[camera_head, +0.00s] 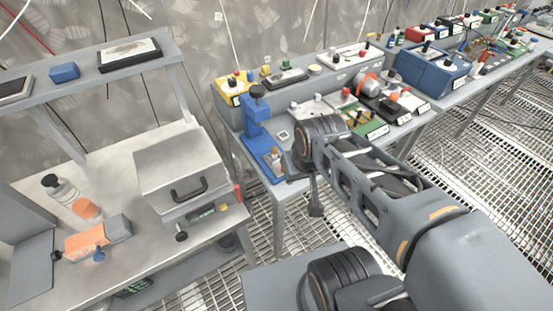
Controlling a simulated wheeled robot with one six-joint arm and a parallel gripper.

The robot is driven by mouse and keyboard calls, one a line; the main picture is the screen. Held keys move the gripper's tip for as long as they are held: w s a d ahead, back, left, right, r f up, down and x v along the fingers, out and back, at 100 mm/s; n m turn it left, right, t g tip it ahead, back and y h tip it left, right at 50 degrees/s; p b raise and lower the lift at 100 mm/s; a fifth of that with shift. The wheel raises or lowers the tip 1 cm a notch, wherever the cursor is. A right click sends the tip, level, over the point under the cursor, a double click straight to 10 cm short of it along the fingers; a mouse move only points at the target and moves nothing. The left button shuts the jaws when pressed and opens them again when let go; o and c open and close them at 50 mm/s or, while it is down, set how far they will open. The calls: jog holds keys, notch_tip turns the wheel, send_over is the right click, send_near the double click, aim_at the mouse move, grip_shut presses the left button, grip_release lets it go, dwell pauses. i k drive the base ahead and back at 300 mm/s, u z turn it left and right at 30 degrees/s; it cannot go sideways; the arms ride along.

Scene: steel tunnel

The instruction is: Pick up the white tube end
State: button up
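I cannot make out a white tube end for certain. Thin white lines (231,45) hang against the back wall, and another (311,28) hangs farther right; whether either is the tube is unclear. My arm reaches from the lower right to the front edge of the middle bench. A small dark part (316,206) hangs below its far end and may belong to my gripper. Its fingers cannot be made out, so I cannot see whether it is open or holds anything.
A steel box with a black handle (180,170) stands on the left bench, near an orange block (88,240) and a pale bottle (62,188). A blue press-like stand (257,125) and several devices crowd the middle bench. Grating floor (455,170) lies open at right.

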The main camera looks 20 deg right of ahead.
aim_at(274, 151)
jog(key=u, duration=2.55)
jog(key=k, duration=0.75)
jog(key=z, duration=0.4)
jog(key=i, duration=0.35)
jog(key=u, duration=0.15)
